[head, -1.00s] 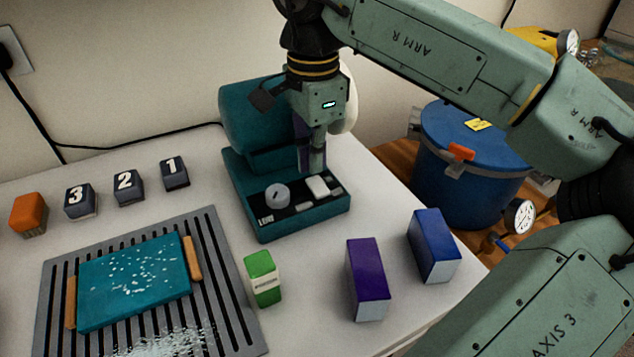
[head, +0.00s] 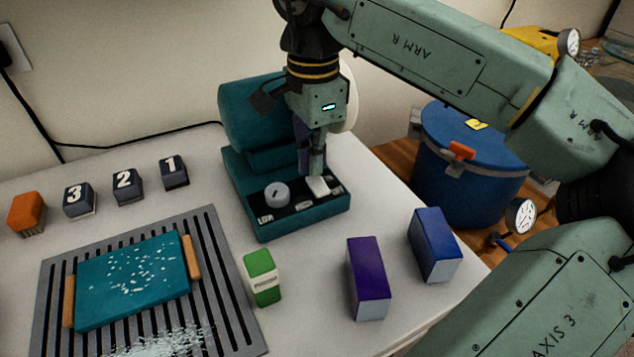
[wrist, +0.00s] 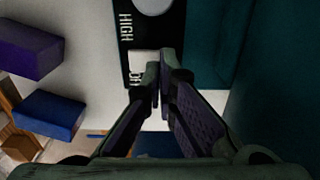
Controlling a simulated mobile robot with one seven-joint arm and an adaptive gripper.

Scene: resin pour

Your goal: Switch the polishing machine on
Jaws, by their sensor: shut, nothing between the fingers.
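The teal polishing machine (head: 243,196) stands at the back of the white table. Its black front panel holds a round grey dial (head: 277,194) and a white rocker switch (head: 318,186). My gripper (head: 317,173) is shut and empty, pointing down with its fingertips right at the switch's back edge. In the wrist view, my fingertips (wrist: 158,75) cover part of the white switch (wrist: 142,62), beside the lettering "HIGH" and a partly hidden label. I cannot tell whether they touch it or how far it is pressed.
A purple block (head: 367,280), a blue block (head: 433,245) and a green-and-white block (head: 262,277) stand in front of the machine. A slotted grey tray (head: 222,270) with a teal pad lies to the left. A blue drum (head: 470,170) stands right of the table.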

